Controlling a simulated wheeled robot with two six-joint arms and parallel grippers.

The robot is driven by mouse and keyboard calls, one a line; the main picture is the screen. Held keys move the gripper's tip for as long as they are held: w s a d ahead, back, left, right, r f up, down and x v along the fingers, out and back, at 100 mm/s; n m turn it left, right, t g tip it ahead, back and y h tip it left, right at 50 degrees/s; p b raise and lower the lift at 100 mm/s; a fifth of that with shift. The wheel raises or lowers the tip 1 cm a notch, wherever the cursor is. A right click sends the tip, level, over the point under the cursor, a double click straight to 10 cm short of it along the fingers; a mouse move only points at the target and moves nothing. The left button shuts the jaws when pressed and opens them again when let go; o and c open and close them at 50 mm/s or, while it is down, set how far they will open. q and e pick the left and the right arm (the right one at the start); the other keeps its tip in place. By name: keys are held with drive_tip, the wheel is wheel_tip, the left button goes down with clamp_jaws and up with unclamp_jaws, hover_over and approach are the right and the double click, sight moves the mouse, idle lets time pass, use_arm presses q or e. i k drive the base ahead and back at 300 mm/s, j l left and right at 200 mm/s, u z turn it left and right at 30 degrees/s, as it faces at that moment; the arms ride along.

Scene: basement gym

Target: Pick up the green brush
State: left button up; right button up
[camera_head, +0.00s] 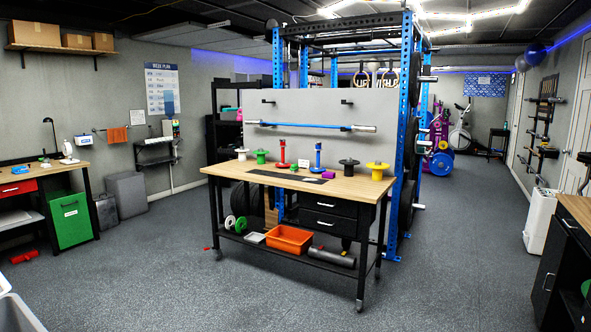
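I cannot clearly make out a green brush. Several green things show: a small spool-like green piece (261,157) on the wooden-topped workbench (225,170), a green disc (241,225) on its lower shelf, and a partly cut-off green item (585,288) at the right edge. They are too small or cut off to tell whether any is a brush. Neither of my grippers is in view.
The workbench also bears a red tool (282,154), a blue tool (318,157), a black spool (349,167) and a yellow spool (377,171). An orange bin (289,238) sits below. A black cabinet (562,265) stands right. The grey floor (180,270) in front is open.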

sight(294, 168)
drive_tip(key=i+j+z, duration=0.1)
drive_tip(key=i+z, duration=0.35)
drive_tip(key=i, duration=0.4)
drive_tip(key=i+u, duration=0.2)
drive_tip(key=i, duration=0.3)
drive_tip(key=i+u, duration=0.2)
drive_tip(key=i, duration=0.3)
drive_tip(key=i+l+u, duration=0.2)
drive_tip(key=i, duration=0.3)
drive_tip(key=i+l+u, duration=0.2)
drive_tip(key=i, duration=0.25)
drive_tip(key=i+j+u, duration=0.3)
drive_tip(key=i, duration=0.75)
drive_tip(key=i+l+u, duration=0.1)
drive_tip(key=i+u, duration=0.25)
drive_tip(key=i, duration=0.7)
